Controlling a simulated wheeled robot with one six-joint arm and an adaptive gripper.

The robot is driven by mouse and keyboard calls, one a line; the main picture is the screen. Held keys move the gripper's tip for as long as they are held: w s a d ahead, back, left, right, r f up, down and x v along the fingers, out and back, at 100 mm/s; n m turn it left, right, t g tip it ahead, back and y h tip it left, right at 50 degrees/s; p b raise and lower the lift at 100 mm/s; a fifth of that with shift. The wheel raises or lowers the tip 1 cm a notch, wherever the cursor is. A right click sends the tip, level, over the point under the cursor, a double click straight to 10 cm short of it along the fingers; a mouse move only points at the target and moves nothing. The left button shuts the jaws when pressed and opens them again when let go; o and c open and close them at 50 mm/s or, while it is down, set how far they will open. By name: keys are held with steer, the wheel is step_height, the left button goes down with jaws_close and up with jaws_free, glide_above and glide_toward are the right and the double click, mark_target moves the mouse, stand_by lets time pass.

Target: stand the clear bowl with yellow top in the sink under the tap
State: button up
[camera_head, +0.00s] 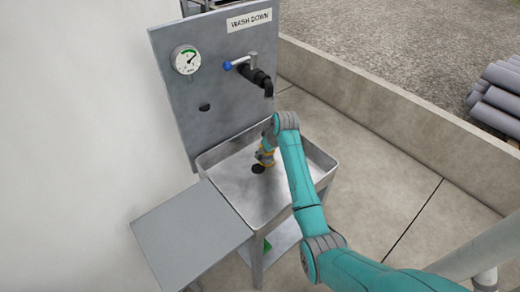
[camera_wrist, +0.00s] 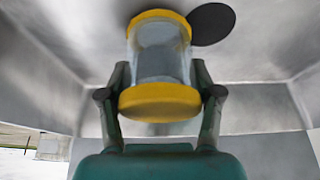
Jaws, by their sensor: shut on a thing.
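The clear bowl with yellow top (camera_wrist: 160,60) is between my gripper's fingers in the wrist view, a clear cylinder with a yellow band at each end. My gripper (camera_wrist: 160,90) is shut on it. In the head view the bowl (camera_head: 265,157) shows small and partly hidden by my arm, inside the sink (camera_head: 232,190), close to the dark drain (camera_head: 258,169). The drain (camera_wrist: 212,24) also shows just beside the bowl's far end in the wrist view. The tap (camera_head: 259,79) juts from the back panel above the sink. I cannot tell whether the bowl touches the sink floor.
A grey side shelf (camera_head: 190,235) adjoins the sink at the left. The back panel (camera_head: 170,85) carries a gauge (camera_head: 186,60) and a wash-down sign (camera_head: 249,20). A low concrete wall (camera_head: 400,115) runs behind at the right. The sink's front left floor is clear.

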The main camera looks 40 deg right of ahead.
steer(key=shift+w+f, duration=0.1)
steer(key=o, duration=1.2)
